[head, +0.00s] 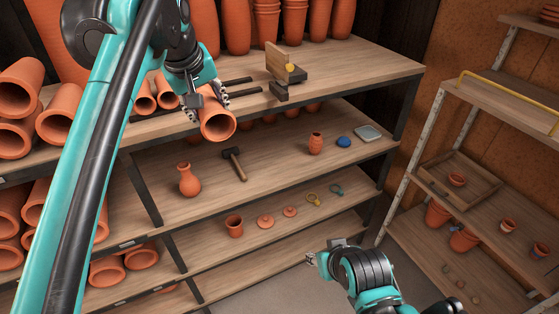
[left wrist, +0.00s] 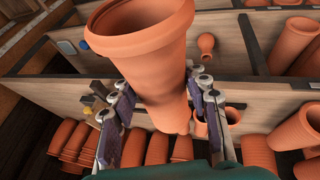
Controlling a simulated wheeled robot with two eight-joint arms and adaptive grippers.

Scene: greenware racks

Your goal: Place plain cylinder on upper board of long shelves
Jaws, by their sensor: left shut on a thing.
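A plain terracotta cylinder (head: 217,122) with an open, rimmed end is in my left gripper (head: 206,102), at the front edge of the upper board (head: 345,68) of the long shelves. The left wrist view shows the cylinder (left wrist: 150,60) between the two fingers of the left gripper (left wrist: 165,110), its rimmed end pointing away. I cannot tell whether the cylinder touches the board. My right gripper (head: 314,258) is low at the front, below the lower shelves and away from the cylinder; its fingers are too small to read.
Tall terracotta pots (head: 235,25) line the back. Stacked pipes (head: 20,80) fill the left. A hammer (head: 234,162) and vase (head: 189,180) sit below. The board's right end is clear.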

